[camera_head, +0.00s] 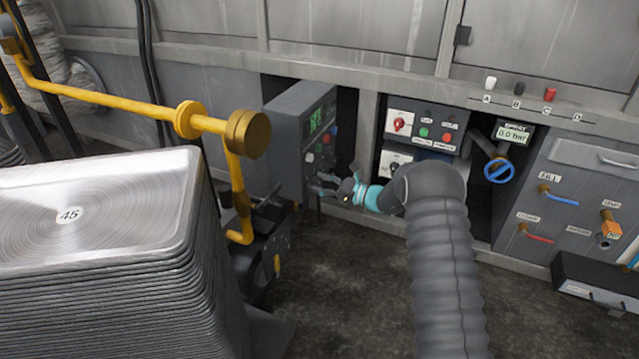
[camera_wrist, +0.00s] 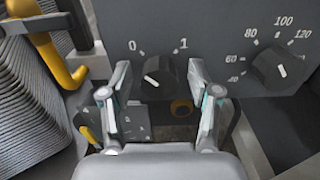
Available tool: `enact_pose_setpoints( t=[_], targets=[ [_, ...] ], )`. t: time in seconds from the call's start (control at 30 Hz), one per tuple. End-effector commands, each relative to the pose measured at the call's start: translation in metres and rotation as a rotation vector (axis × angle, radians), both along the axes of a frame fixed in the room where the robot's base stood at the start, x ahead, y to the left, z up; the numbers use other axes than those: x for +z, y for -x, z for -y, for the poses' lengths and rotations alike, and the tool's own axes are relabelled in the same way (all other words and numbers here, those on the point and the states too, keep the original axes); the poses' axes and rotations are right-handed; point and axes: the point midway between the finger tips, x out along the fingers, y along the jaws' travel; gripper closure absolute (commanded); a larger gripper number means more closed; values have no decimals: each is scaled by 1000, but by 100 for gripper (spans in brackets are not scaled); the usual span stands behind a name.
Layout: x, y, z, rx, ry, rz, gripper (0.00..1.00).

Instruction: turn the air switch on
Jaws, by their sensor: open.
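A black rotary knob (camera_wrist: 158,78) with a 0 at its upper left and a 1 at its upper right is on a grey panel (camera_wrist: 200,22) in the wrist view. Its white mark lies toward the 0 side. No word naming it as the air switch is readable. My gripper (camera_wrist: 158,72) is open, with one finger on each side of this knob; I cannot tell whether they touch it. In the head view my gripper (camera_head: 338,185) is in front of the lower face of the grey control box (camera_head: 290,140), and the knob cannot be made out.
A second dial (camera_wrist: 280,70) with a number scale is to the right of the knob. A yellow pipe (camera_head: 110,100) and a tall stack of metal pans (camera_head: 110,205) stand at the left. A blue valve wheel (camera_head: 499,171) is at the right. Dark floor lies below.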

Motion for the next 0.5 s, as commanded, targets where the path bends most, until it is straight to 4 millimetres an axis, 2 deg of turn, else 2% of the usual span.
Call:
enact_pose_setpoints(
  t=[0.07, 0.17, 0.3, 0.33, 0.5],
  targets=[
    [0, 0, 0, 0, 0, 0, 38],
    [0, 0, 0, 0, 0, 0, 61],
    [0, 0, 0, 0, 1, 0, 96],
    [0, 0, 0, 0, 1, 0, 98],
    [0, 0, 0, 0, -1, -6, 98]
  ],
)
